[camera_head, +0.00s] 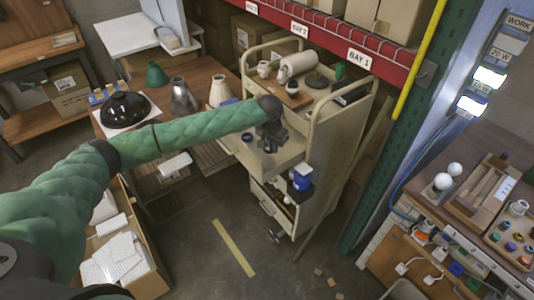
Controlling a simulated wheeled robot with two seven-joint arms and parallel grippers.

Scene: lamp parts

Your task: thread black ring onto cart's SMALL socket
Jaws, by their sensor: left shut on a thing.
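The beige cart (334,125) stands in the middle, with an upper shelf and a lower open shelf. My left gripper (270,146) is over the lower shelf, fingers pointing down, shut on a small dark thing. This looks like the black ring, but it hardly stands out from the dark fingers. A small dark blue round piece (248,138) lies on that shelf, left of the gripper. A small white cup-like part (264,68) and a white part (283,75) stand on the upper shelf. I cannot tell which part is the small socket. My right gripper is not in view.
Left is a table with a black dome (125,108) and lampshades. Right is a workbench with sorted parts.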

